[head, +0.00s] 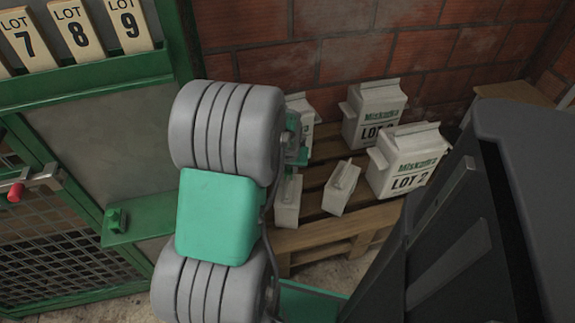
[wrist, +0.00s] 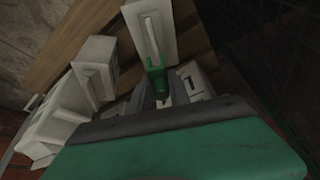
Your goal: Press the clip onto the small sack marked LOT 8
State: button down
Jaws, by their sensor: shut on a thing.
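My gripper (wrist: 159,97) is shut on a small green clip (wrist: 156,76), which sticks out ahead of the fingertips. The clip is close to a small white sack (wrist: 160,22) with a raised top fold; I cannot tell whether they touch. In the head view, two small sacks (head: 341,189) (head: 287,205) stand on the pallet, with no readable marking. No sack reading LOT 8 is legible; a LOT 8 card (head: 77,31) sits on the rack. My arm hides most of the gripper in the head view.
Large sacks stand behind on the wooden pallet (head: 375,228): one reads LOT 2 (head: 405,163), another (head: 374,112) is partly covered. A third is mostly hidden by my arm. A brick wall (head: 340,40) closes the back. A green rack with cards and a mesh cage is at left.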

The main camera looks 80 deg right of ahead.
aim_at(289, 180)
jog(key=shift+f+b, duration=0.35)
jog(key=shift+f, duration=0.7)
jog(key=shift+a+r, duration=0.1)
jog(key=shift+a, duration=0.05)
jog(key=shift+f, duration=0.35)
jog(key=shift+f+b, duration=0.3)
jog(key=shift+f, duration=0.25)
jog(key=shift+f, duration=0.1)
dwell(0.5)
jog(key=shift+f+b, duration=0.3)
jog(key=shift+f, duration=0.05)
jog(key=shift+f, duration=0.15)
